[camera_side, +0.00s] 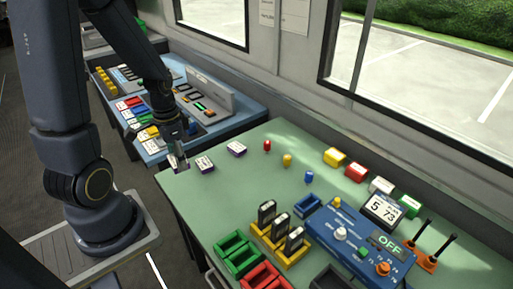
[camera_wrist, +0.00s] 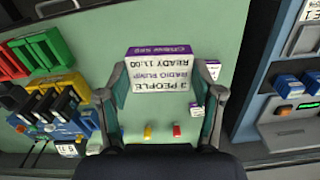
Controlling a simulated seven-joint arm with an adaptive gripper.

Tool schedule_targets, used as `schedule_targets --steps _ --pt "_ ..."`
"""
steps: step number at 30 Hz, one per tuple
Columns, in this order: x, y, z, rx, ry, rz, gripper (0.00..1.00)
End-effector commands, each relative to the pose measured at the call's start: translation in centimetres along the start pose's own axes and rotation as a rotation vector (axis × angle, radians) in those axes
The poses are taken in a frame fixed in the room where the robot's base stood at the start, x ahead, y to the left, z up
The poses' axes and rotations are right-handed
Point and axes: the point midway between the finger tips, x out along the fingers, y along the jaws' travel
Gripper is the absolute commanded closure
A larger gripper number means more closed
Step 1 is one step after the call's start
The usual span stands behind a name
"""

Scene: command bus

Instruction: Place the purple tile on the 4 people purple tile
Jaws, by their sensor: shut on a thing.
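My gripper (camera_side: 176,152) is shut on a white-faced tile with a purple edge (camera_wrist: 160,78). In the wrist view its upside-down text seems to read "3 PEOPLE, RADIO PUMP, READY 11:00", and the gripper (camera_wrist: 160,95) has a finger on each side of it. In the side view the held tile (camera_side: 178,164) is tilted, near the green table's left corner. Two similar tiles lie on the table to its right: a near tile (camera_side: 204,164) and a far tile (camera_side: 236,149). Their text is too small to read. The held tile and fingers partly block the wrist view.
The green table (camera_side: 225,195) is clear around the tiles. Red (camera_side: 267,145), yellow (camera_side: 287,160) and blue (camera_side: 309,176) pegs stand to the right. Green trays (camera_side: 235,255), a black-and-yellow rack (camera_side: 275,235) and a blue control box (camera_side: 350,235) stand nearer. A blue desk (camera_side: 165,150) adjoins behind.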

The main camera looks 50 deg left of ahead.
Motion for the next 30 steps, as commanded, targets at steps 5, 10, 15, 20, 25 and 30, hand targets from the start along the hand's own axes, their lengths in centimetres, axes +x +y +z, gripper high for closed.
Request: schedule_targets --steps 5,10,15,20,25,30 --pt "-1.4 -2.4 1.0 -0.098 0.000 0.001 0.69" --pt "0.2 -4.4 -1.7 -0.105 -0.003 0.004 0.69" --pt "2.4 -6.9 -5.7 -0.105 -0.002 0.003 0.69" --pt "5.5 -8.5 -8.1 -0.106 -0.004 0.004 0.69" --pt "7.5 -9.4 -9.5 -0.107 -0.002 0.002 0.69" --pt "8.8 -10.0 -10.3 -0.106 -0.002 0.002 0.69"
